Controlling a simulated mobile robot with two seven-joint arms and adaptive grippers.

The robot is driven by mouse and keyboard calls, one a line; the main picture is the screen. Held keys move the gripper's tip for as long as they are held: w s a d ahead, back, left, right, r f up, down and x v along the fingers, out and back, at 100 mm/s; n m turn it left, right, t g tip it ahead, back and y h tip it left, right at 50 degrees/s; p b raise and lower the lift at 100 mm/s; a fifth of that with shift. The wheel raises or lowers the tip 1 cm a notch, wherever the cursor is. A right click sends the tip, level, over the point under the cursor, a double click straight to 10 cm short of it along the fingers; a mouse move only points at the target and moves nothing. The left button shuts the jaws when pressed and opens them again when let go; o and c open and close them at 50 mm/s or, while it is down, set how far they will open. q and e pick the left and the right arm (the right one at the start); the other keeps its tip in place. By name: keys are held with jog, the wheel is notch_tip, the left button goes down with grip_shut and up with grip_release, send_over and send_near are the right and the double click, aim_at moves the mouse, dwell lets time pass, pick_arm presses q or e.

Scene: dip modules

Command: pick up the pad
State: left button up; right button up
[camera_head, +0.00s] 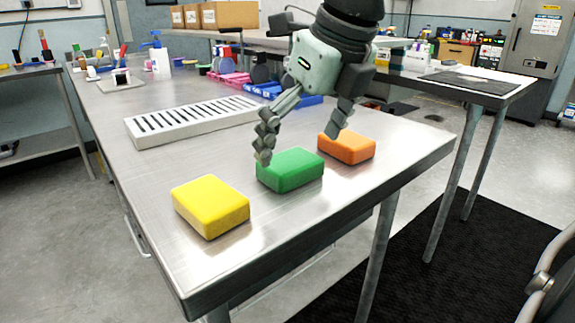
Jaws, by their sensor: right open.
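Three block-shaped pads lie in a row on the metal table: a yellow pad (210,205) nearest, a green pad (291,170) in the middle and an orange pad (347,148) farthest. My right gripper (299,144) reaches down from above with its two fingers spread around the green pad's width. One fingertip is at the green pad's left end and hides a little of it. The other fingertip overlaps the orange pad's left edge in the view. I cannot tell whether either finger touches a pad. My left gripper is not in view.
A white slotted tray (160,130) lies behind the pads on the metal table (240,262). Blue and pink bins (236,80) and small tools stand farther back. The table's front corner near the yellow pad is clear.

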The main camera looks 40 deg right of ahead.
aim_at(292, 160)
jog(key=x, duration=0.3)
jog(key=shift+w, duration=0.25)
jog(key=shift+c, duration=1.3)
jog(key=c, duration=0.8)
jog(key=shift+r, duration=0.35)
notch_tip(292, 160, up, 4)
jog(key=shift+w+f, duration=0.1)
jog(key=shift+f, duration=0.05)
jog(key=a+r, duration=0.2)
jog(key=a, duration=0.1)
jog(key=s+a+r, duration=0.1)
jog(key=a+r, duration=0.1)
jog(key=a, duration=0.2)
jog(key=a+r+b, duration=0.1)
jog(key=a+r, duration=0.1)
jog(key=a, duration=0.1)
jog(key=shift+s+a, duration=0.4)
jog(key=shift+c, duration=0.2)
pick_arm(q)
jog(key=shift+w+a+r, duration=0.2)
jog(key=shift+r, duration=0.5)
pick_arm(e)
jog(key=shift+s+a+r, duration=0.1)
jog(key=shift+a+r, duration=0.15)
jog(key=shift+a, duration=0.1)
